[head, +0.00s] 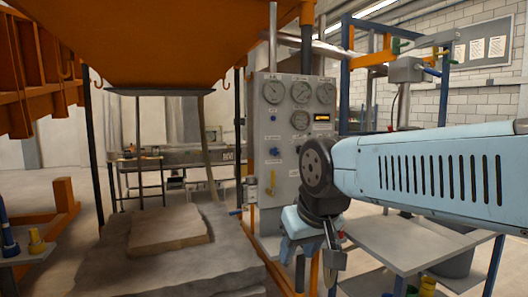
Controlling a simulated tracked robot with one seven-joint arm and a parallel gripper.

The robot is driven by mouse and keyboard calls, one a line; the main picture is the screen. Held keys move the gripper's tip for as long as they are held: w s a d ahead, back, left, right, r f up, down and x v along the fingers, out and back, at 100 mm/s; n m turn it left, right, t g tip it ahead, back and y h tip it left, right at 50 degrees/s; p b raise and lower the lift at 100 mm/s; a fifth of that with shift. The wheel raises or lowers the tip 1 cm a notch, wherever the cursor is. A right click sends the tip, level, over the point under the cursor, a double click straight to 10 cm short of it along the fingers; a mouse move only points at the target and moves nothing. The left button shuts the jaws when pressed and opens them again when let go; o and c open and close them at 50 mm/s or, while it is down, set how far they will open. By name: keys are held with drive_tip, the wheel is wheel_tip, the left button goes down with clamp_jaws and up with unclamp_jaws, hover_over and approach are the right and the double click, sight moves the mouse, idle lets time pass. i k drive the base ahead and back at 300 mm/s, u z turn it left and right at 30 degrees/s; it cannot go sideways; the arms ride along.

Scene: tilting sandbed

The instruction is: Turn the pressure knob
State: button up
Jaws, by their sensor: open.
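A grey upright control panel (259,95) stands at the centre, with several round gauges and a small lit display (322,118). A blue knob (275,151) sits on the panel's lower left, and a smaller blue part (273,118) is above it. I cannot tell which of these is the pressure knob. My arm comes in from the right and covers the panel's lower right part. My gripper (322,250) hangs below and in front of the panel, lower than the blue knob and to its right. It is open and apart from the blue knob; nothing shows between its fingers.
A stone block (168,228) lies on the grey sandbed (225,270) at the lower left, under an orange hopper (170,40). A grey table (400,240) stands at the lower right.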

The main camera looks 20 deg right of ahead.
sight(275, 151)
drive_tip(key=u, duration=0.05)
drive_tip(key=i, duration=1)
drive_tip(key=z, duration=0.1)
